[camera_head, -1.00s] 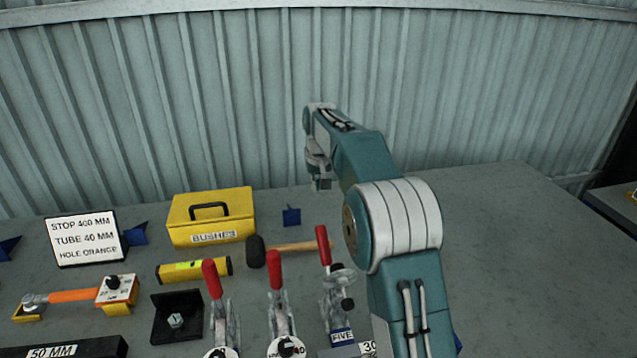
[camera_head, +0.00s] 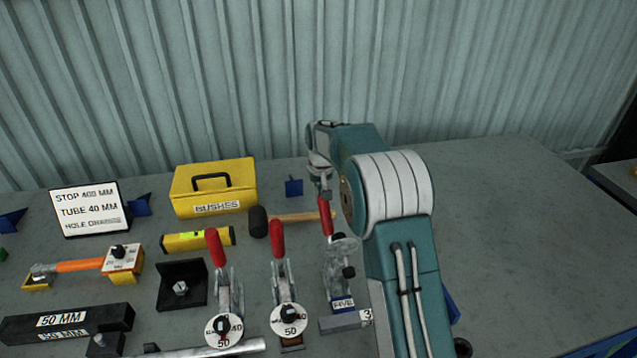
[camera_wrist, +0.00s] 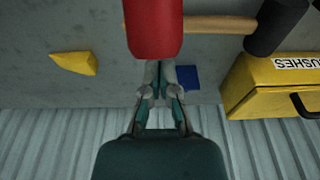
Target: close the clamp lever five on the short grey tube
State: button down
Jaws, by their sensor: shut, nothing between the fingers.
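The clamp labelled FIVE (camera_head: 343,304) stands on the bench, the rightmost of three toggle clamps. Its red lever handle (camera_head: 325,216) points up, leaning slightly left. My gripper (camera_head: 324,190) is just above the top of that handle; in the head view they overlap, so I cannot tell whether they touch. In the wrist view the fingers (camera_wrist: 159,72) are together and empty, with the big red handle end (camera_wrist: 153,28) just past their tips. A grey tube (camera_head: 215,349) lies at the bottom edge, partly cut off.
Two more red-handled clamps (camera_head: 218,248) (camera_head: 278,240) stand to the left. A hammer (camera_head: 290,217) lies behind clamp five, with a yellow BUSHES box (camera_head: 213,188) behind left. A small blue block (camera_head: 293,186) sits nearby. The bench right of my arm is largely clear.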

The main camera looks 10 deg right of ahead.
jog(key=shift+f, duration=0.1)
dwell(0.3)
jog(key=shift+s+r, duration=0.4)
jog(key=shift+s, duration=0.55)
jog(key=shift+s+r, duration=0.4)
jog(key=shift+s, duration=0.55)
jog(key=shift+s+r, duration=0.4)
jog(key=shift+s, duration=0.55)
jog(key=shift+r, duration=0.15)
jog(key=shift+r, duration=0.1)
jog(key=shift+s+r, duration=0.5)
jog(key=shift+s, duration=0.2)
jog(key=shift+s+r, duration=0.5)
jog(key=shift+s, duration=0.2)
